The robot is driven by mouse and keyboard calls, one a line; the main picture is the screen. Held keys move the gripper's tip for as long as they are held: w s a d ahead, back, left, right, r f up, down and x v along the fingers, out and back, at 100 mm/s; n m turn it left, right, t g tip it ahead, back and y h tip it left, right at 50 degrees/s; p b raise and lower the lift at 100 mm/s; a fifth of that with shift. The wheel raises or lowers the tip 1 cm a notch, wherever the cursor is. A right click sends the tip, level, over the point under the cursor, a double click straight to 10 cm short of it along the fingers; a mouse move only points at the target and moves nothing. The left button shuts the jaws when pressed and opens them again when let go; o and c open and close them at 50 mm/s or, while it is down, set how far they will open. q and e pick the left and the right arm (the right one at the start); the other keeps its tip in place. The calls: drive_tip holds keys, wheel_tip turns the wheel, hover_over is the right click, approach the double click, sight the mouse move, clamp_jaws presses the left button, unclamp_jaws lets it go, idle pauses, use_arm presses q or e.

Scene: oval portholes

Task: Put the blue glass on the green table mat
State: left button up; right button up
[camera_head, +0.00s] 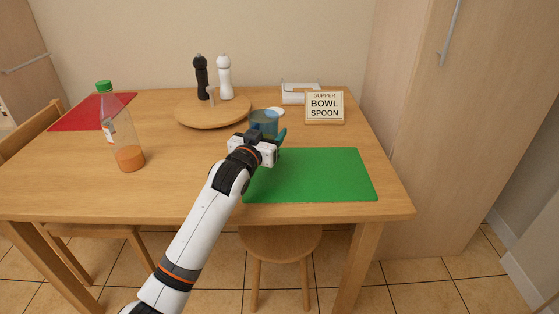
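The blue glass (264,120) is see-through and stands upright in the middle right of the table, beyond the far left part of the green table mat (325,176). My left gripper (267,135) is right at the glass, in front of its lower part. One teal finger shows against the right side of the glass; the other finger is hidden. I cannot tell whether the fingers are closed on the glass. The gripper and forearm cover the mat's left edge and the glass's base. The rest of the mat is bare. My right gripper is not in view.
A round wooden board (212,113) carries a black mill (201,78) and a white mill (225,78). A bottle (127,150) with orange liquid stands left, near a red mat (75,113).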

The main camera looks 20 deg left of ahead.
use_arm(q)
wheel_tip(320, 180, down, 5)
drive_tip(key=shift+f+b, duration=0.15)
drive_tip(key=shift+b, duration=0.4)
drive_tip(key=shift+f, duration=0.3)
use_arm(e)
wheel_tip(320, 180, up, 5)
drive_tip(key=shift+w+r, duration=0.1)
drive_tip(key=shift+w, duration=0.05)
use_arm(q)
drive_tip(key=o, duration=1.2)
drive_tip(key=shift+f, duration=0.15)
drive_tip(key=shift+s, duration=0.25)
drive_tip(key=s, duration=0.3)
drive_tip(key=s+a+p, duration=0.1)
drive_tip(key=s, duration=0.7)
drive_tip(key=shift+s+a+p, duration=0.2)
drive_tip(key=shift+s+p, duration=0.05)
drive_tip(key=shift+p, duration=0.1)
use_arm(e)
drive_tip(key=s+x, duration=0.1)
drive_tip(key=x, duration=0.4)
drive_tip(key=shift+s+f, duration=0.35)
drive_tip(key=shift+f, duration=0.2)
